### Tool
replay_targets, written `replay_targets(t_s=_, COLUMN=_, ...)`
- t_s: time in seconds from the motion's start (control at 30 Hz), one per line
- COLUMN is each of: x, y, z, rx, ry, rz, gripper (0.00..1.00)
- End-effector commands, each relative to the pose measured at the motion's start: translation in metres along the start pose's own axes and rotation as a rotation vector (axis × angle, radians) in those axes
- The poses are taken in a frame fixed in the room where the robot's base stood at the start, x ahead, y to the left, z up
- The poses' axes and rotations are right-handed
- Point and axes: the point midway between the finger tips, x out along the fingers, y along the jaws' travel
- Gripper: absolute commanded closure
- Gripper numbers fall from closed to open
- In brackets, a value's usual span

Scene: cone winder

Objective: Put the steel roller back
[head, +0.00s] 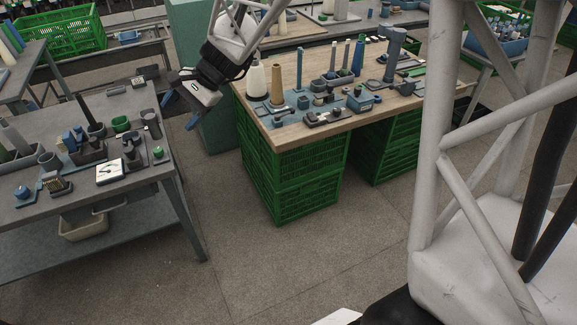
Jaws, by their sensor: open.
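My gripper (181,110) hangs in the upper left part of the head view, over the gap between the grey table and the wooden bench. Its two blue-tipped fingers are apart, with nothing seen between them. I cannot single out the steel roller at this size. Several small grey and dark parts stand on the wooden bench (285,136), to the right of my gripper. More such parts are on the grey table (135,178) to its left.
A white cone (256,80) and a tan cone (277,84) stand at the bench's left end, near my gripper. Green crates (290,180) are under the bench. A white dial box (109,172) sits on the grey table. The floor (300,255) between is clear.

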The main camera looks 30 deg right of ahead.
Motion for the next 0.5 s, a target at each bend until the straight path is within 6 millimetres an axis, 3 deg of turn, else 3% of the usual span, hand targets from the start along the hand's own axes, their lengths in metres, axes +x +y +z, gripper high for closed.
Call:
replay_targets(t_s=0.2, x=-0.029, y=0.044, z=0.042, rx=-0.156, ry=0.085, rz=0.118, gripper=0.29)
replay_targets(t_s=0.5, x=-0.064, y=0.107, z=0.087, rx=-0.367, ry=0.203, rz=0.287, gripper=0.29)
